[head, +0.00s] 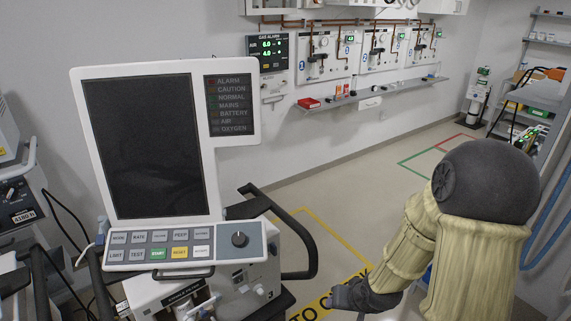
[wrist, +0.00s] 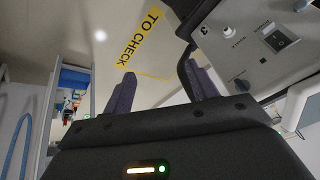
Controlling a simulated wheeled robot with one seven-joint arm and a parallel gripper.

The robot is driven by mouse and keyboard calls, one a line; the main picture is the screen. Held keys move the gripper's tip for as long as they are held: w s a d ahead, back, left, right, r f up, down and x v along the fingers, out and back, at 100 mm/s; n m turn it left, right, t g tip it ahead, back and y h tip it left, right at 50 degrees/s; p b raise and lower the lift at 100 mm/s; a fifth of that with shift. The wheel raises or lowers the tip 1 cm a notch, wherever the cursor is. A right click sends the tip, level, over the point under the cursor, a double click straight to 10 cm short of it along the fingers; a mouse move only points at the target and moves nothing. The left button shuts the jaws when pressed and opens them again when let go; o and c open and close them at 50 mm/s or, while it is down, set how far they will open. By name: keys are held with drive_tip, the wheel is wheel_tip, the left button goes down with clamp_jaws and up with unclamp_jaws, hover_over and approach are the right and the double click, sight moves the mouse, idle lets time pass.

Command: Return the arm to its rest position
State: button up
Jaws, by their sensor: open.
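My gripper (head: 350,296) is low at the right of the ventilator in the head view, at the end of my beige-covered arm. In the wrist view its two dark fingers (wrist: 160,90) stand apart with nothing between them.
A wall shelf (head: 370,92) holds small items below gas panels (head: 325,50). A stocked rack (head: 535,110) stands at right, near my arm. Other equipment (head: 20,200) stands at left. The floor (head: 350,185) behind the ventilator is clear.

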drive_tip(key=s+r+g+h+p, duration=0.1)
drive_tip(key=s+r, duration=0.3)
drive_tip(key=r, duration=0.2)
drive_tip(key=s+r+n+g+p, duration=0.1)
drive_tip(key=s+r+p, duration=0.1)
drive_tip(key=s+r, duration=0.2)
wheel_tip(320, 180, up, 3)
drive_tip(key=shift+s+d+r+h, duration=0.1)
drive_tip(key=shift+s+d+h, duration=0.15)
drive_tip(key=shift+h, duration=0.15)
drive_tip(key=shift+w, duration=0.1)
